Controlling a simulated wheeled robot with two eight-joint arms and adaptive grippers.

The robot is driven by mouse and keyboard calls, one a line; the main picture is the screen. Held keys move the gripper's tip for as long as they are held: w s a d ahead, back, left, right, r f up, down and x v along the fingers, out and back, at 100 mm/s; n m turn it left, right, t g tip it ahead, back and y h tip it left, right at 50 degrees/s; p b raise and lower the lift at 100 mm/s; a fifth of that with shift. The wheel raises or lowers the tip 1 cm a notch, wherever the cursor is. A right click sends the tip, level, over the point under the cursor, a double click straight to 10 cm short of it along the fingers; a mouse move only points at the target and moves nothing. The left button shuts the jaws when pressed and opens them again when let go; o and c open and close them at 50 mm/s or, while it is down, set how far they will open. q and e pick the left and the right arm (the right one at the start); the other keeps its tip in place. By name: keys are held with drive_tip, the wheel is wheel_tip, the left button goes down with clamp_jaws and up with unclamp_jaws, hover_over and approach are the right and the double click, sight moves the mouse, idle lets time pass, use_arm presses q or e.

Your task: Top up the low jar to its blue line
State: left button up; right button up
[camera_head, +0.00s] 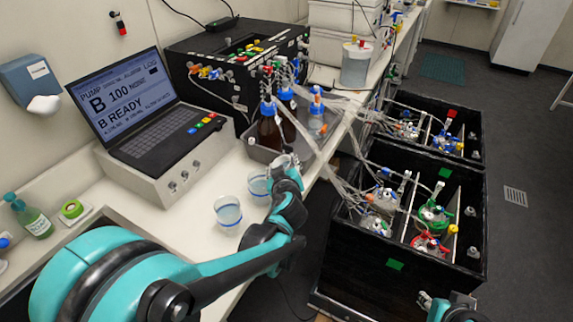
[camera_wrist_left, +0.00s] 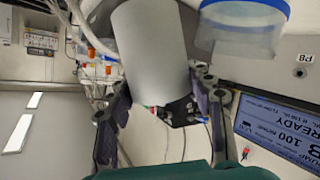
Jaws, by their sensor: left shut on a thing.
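Two clear jars with blue lines stand on the white bench, a nearer one (camera_head: 228,211) and a farther one (camera_head: 258,184). Both hold pale liquid; I cannot tell which is lower. My left gripper (camera_head: 285,163) is just right of the farther jar, partly overlapping it. In the left wrist view its fingers (camera_wrist_left: 160,98) are shut around a plain pale grey cylinder (camera_wrist_left: 150,45). A blue-lined jar (camera_wrist_left: 240,30) shows beside that cylinder at the upper right. My right gripper (camera_head: 425,300) shows only partly at the bottom right; its jaws are unclear.
A grey tray (camera_head: 262,153) with blue-capped bottles and tubing stands behind the gripper. A pump console with a screen (camera_head: 125,95) reads "B READY". Black bins (camera_head: 415,265) with tubed vessels stand right of the bench.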

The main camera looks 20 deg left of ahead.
use_arm(q)
drive_tip(key=shift+s+a+r+n+p, duration=0.2)
drive_tip(key=shift+a+r+p, duration=0.1)
drive_tip(key=shift+r+p, duration=0.25)
drive_tip(key=shift+s+a+r+n+p, duration=0.1)
drive_tip(key=shift+a+r+n+p, duration=0.15)
drive_tip(key=shift+r+p, duration=0.3)
drive_tip(key=shift+s+a+r+n+p, duration=0.15)
drive_tip(key=shift+a+r+p, duration=0.2)
drive_tip(key=shift+r, duration=0.3)
drive_tip(key=shift+d+f, duration=0.1)
drive_tip(key=shift+f, duration=0.1)
drive_tip(key=shift+f+n+h+b, duration=0.3)
drive_tip(key=shift+h+b, duration=0.1)
drive_tip(key=shift+h, duration=0.1)
drive_tip(key=shift+s+a+f+n+t+h+b, duration=0.15)
drive_tip(key=shift+n+t+h+b, duration=0.2)
drive_tip(key=shift+n, duration=0.3)
drive_tip(key=shift+w+a+f+n+t+h+b, duration=0.15)
drive_tip(key=shift+n+t+h+b, duration=0.15)
drive_tip(key=shift+n, duration=0.35)
drive_tip(key=shift+s+n+t, duration=0.1)
drive_tip(key=shift+n+t, duration=0.15)
drive_tip(key=shift+n, duration=0.05)
